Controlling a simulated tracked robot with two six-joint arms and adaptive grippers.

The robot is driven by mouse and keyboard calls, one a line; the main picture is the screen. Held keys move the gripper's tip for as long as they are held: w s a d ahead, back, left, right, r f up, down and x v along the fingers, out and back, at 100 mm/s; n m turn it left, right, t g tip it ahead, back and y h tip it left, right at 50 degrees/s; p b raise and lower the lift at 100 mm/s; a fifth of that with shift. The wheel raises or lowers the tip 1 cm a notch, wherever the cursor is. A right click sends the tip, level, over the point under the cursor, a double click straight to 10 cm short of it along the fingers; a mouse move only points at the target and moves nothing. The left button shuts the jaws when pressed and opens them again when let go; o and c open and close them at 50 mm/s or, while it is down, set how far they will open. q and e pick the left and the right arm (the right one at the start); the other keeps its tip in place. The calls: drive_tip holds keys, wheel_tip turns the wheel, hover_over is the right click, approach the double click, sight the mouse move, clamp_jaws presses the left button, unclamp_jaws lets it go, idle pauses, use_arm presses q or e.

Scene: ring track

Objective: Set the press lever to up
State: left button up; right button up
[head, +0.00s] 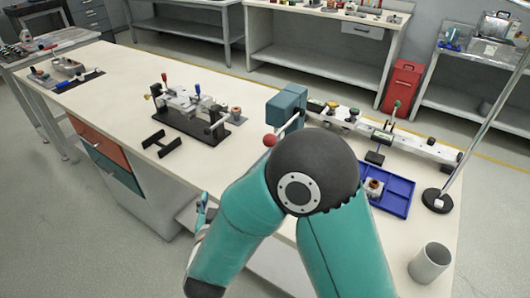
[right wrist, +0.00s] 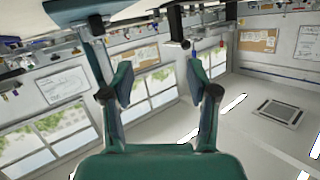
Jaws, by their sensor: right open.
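The press is a blue-grey block (head: 287,106) near the middle of the bench in the head view. Its lever looks like a light rod (head: 290,126) ending in a red ball (head: 270,140), slanting down from the block toward the front left. My right gripper shows partly in the head view (head: 203,207), low by the bench's front edge, apart from the lever. In the right wrist view my right gripper (right wrist: 160,78) is open, with nothing between its fingers. My arm hides the bench below the press. My left gripper is not in view.
A clamp fixture (head: 190,108) and a black bracket (head: 162,143) stand left of the press. A rail (head: 415,142), a blue tray (head: 397,198), a pole base (head: 437,201) and a grey cup (head: 430,262) are right. The bench's left middle (head: 120,90) is clear.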

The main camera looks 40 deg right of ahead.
sight(268, 146)
drive_tip(key=s+d+r+m+g+h+b, duration=0.1)
drive_tip(key=s+r+m+g+h, duration=0.1)
drive_tip(key=s+r+m+h, duration=0.6)
drive_tip(key=w+d+r+n, duration=0.1)
drive_tip(key=w+d, duration=0.1)
drive_tip(key=d, duration=0.2)
drive_tip(key=w+d+r+n+p, duration=0.1)
drive_tip(key=w+d, duration=0.2)
drive_tip(key=d, duration=0.2)
drive_tip(key=w+d+r+n+y+p, duration=0.1)
drive_tip(key=w+d, duration=0.2)
drive_tip(key=d, duration=0.1)
drive_tip(key=shift+w+d+r, duration=0.1)
drive_tip(key=shift+d, duration=0.3)
clamp_jaws()
